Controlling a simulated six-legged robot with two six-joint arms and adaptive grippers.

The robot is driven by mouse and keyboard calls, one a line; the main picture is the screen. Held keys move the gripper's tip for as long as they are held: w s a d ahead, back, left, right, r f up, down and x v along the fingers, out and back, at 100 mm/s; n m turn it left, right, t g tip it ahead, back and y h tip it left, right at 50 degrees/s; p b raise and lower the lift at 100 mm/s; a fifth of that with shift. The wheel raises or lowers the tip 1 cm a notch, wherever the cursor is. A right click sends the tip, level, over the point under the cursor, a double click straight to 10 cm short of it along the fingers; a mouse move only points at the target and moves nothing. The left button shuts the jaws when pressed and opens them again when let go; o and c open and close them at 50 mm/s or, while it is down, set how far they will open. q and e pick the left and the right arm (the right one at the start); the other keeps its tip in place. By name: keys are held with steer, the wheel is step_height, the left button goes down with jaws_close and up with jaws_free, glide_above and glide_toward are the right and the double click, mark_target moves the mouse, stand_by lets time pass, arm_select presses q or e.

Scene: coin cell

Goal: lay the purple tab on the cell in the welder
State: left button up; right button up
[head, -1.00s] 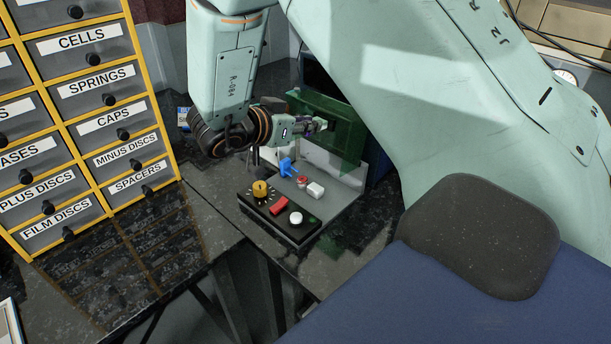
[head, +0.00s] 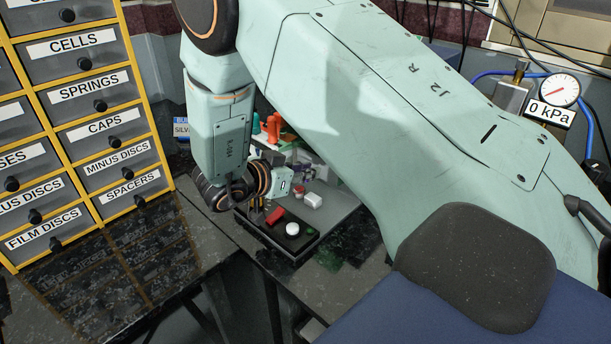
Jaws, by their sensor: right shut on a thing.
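My right gripper (head: 309,174) reaches in from above, over the welder's back part. Its jaws are small and partly hidden by my own wrist. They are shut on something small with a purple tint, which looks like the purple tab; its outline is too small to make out. The welder (head: 288,254) has a black front box with a red block, a white round knob and a green spot, and a grey plate behind with a white block. The cell is not visible; my wrist and arm cover that part of the welder. My left gripper is out of view.
A yellow-framed drawer cabinet (head: 128,165) with labelled drawers stands at the left. Red, teal and green items (head: 270,128) stand behind my wrist. A pressure gauge (head: 558,92) reading 0 kPa is at the right. The dark bench left of the welder is clear.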

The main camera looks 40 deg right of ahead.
steer(key=shift+f, duration=0.35)
steer(key=shift+w+d, duration=0.1)
steer(key=shift+f, duration=0.25)
steer(key=shift+f, duration=0.1)
steer(key=shift+f, duration=0.25)
steer(key=o, duration=0.7)
steer(key=shift+o, duration=0.2)
